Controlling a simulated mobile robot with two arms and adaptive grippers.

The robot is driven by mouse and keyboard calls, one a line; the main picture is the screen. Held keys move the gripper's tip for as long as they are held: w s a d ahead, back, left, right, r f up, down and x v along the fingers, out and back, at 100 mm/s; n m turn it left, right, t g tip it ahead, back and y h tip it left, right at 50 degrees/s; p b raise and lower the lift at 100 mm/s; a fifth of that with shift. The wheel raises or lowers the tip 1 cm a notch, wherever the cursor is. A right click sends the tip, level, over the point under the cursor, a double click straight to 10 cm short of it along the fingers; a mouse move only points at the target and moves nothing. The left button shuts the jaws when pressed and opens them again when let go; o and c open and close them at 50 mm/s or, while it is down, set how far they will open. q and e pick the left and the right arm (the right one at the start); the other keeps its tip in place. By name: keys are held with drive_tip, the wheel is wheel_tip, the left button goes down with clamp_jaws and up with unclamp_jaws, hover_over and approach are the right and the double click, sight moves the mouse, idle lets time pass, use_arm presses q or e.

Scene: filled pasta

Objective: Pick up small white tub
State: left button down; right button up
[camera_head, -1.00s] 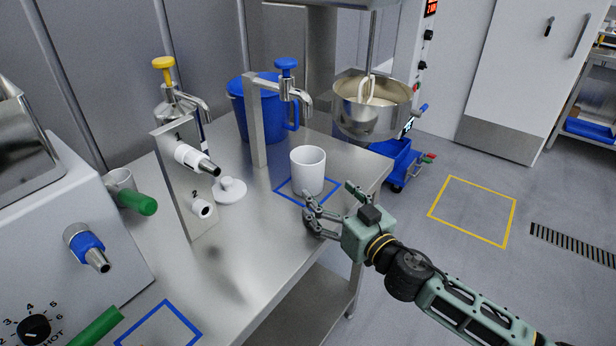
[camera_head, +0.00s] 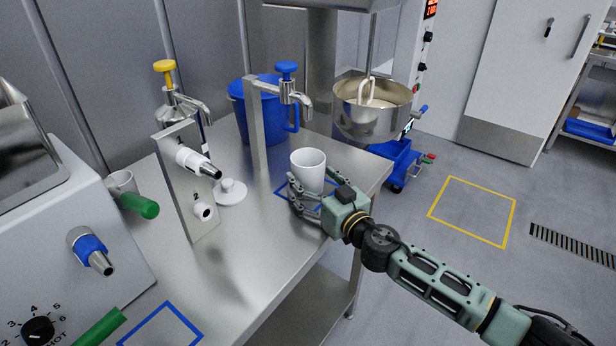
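The small white tub (camera_head: 309,166) stands upright on the steel table, inside a blue taped square (camera_head: 281,193), below the blue-topped tap. My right gripper (camera_head: 304,190) is at the front of the tub, with fingers on its left front and right front sides. The fingers are spread apart around the tub's lower part. I cannot tell whether they touch it, and the far fingertip is partly hidden. My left gripper is not in view.
A blue-topped tap (camera_head: 287,72) and its steel post (camera_head: 256,125) stand close behind the tub. A white lid (camera_head: 230,190) lies to the left, near a plate with nozzles (camera_head: 187,185). A blue bucket (camera_head: 262,110) is behind. The front middle of the table (camera_head: 235,265) is clear.

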drive_tip(key=c, duration=1.1)
